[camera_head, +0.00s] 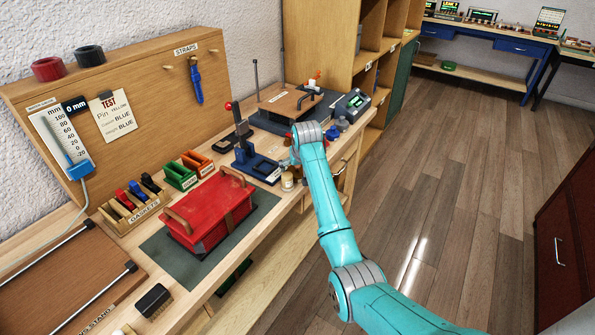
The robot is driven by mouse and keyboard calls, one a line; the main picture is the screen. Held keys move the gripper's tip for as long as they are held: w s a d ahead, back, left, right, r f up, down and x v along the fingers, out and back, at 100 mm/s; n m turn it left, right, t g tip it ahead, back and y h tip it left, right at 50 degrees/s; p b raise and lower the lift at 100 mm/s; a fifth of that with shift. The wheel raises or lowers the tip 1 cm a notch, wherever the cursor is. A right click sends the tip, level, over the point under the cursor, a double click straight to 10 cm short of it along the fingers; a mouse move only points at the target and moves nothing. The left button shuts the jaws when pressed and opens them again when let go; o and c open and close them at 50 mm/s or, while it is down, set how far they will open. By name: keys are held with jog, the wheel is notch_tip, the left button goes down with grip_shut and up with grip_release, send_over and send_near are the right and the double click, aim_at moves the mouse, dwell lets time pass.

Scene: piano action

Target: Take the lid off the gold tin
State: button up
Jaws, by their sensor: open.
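A small tin with a gold-brown body and a pale top (287,181) stands near the front edge of the workbench, right of the blue press. It is too small for me to tell its lid from its body. My teal arm reaches in from the lower right. My gripper (290,162) is just above the tin, pointing down. It is open, and I see nothing held in it. The fingertips are small and partly hidden by my wrist, so I cannot tell if they touch the tin.
The blue press (247,155) stands close on the left. A red toolbox (207,212) sits on a dark mat (168,256). Green and orange bins (180,177) stand behind it. A wooden board with a clamp (285,103) and a scale (351,105) are farther back.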

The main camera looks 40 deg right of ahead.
jog(key=shift+w+d+f, duration=0.1)
jog(key=shift+w+f, duration=0.15)
jog(key=shift+f, duration=0.1)
